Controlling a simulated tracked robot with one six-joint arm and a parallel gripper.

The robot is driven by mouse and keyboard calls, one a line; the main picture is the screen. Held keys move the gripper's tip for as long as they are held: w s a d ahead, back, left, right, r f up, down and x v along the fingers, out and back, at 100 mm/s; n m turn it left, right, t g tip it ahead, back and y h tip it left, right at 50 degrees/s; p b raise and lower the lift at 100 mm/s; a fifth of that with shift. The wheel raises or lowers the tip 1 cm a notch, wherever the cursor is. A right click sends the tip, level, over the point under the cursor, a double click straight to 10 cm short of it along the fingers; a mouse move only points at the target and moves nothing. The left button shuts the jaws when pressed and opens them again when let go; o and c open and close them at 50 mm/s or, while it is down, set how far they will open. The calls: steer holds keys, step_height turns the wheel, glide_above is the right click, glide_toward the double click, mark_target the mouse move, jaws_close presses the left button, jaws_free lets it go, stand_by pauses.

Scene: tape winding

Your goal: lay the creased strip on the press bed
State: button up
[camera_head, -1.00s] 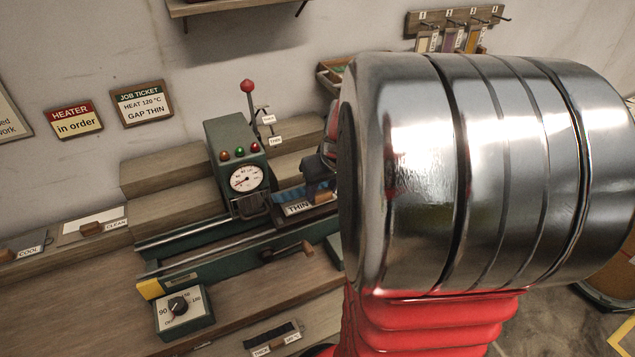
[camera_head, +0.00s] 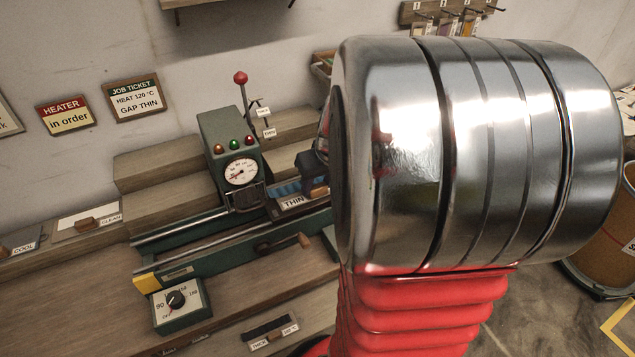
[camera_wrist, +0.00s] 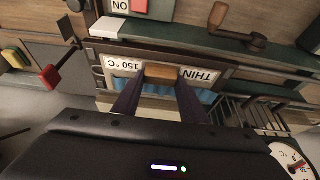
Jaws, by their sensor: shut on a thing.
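My gripper (camera_wrist: 162,82) is shut on the wooden handle (camera_wrist: 162,72) of a plate marked THIN (camera_wrist: 205,76) and 150 °C. A blue strip (camera_wrist: 207,96) with ridges shows just behind the plate, partly hidden by my fingers. In the head view the blue strip (camera_head: 286,189) and the THIN plate (camera_head: 292,203) are at the right side of the green press (camera_head: 225,130), by its gauge. The press bed (camera_head: 190,262) has metal rails. My arm hides the bed's right end. I cannot tell whether the plate touches the bed.
A lever with a red knob (camera_head: 240,77) stands behind the press. A crank (camera_head: 304,240) sticks out in front. A heat dial box (camera_head: 178,301) and a THICK plate (camera_head: 270,333) are at the front. Bare bench (camera_head: 95,310) lies at the left.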

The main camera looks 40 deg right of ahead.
steer(key=o, duration=1.2)
steer(key=shift+r, duration=0.1)
steer(key=v, duration=1.3)
steer(key=shift+s+a+r, duration=0.1)
steer(key=shift+s+r, duration=0.05)
steer(key=shift+s, duration=0.05)
steer(key=shift+s+a+f+n+t+y, duration=0.25)
steer(key=shift+s+a+f+n, duration=0.45)
steer(key=shift+a, duration=3.6)
steer(key=shift+s+a+f+n+t+y, duration=0.2)
steer(key=shift+s+a, duration=0.8)
steer(key=shift+a, duration=3.3)
steer(key=shift+s+a+f+n+t+y, duration=0.2)
steer(key=shift+s+a+n, duration=0.6)
steer(key=shift+a, duration=3.5)
